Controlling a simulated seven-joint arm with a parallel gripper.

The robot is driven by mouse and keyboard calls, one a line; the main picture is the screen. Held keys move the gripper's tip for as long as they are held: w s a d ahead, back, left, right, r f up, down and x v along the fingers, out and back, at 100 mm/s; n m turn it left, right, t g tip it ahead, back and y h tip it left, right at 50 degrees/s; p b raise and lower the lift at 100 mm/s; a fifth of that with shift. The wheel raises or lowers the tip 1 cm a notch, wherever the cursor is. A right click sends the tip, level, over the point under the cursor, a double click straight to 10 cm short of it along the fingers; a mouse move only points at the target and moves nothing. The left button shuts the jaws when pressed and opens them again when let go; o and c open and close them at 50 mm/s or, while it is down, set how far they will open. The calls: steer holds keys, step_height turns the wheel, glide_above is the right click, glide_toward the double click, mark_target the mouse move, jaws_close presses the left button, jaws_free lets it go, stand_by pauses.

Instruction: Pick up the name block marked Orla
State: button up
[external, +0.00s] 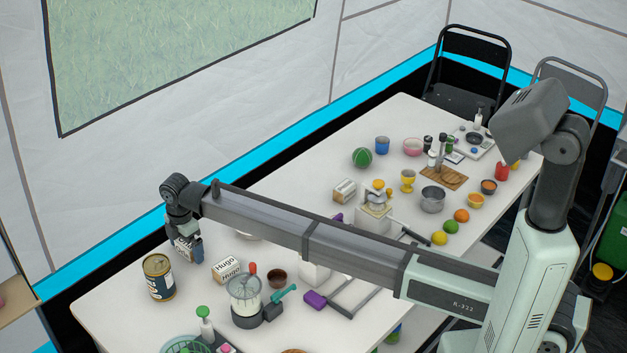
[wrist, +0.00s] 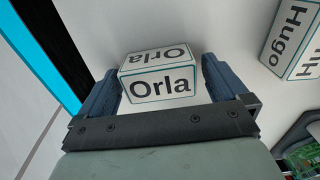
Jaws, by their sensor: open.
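The Orla name block (wrist: 160,86) is a white block with a teal border and dark lettering. In the wrist view it lies between the two blue fingers of my gripper (wrist: 161,88), with a gap visible near the right finger. My gripper is open. In the external view my gripper (external: 185,255) points down at the far left part of the table, and the Orla block is mostly hidden behind it.
The Hugo block (external: 227,268) stands just right of my gripper and also shows in the wrist view (wrist: 290,40). A blender (external: 245,297) stands in front. The table's back edge is near.

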steer(key=c, duration=1)
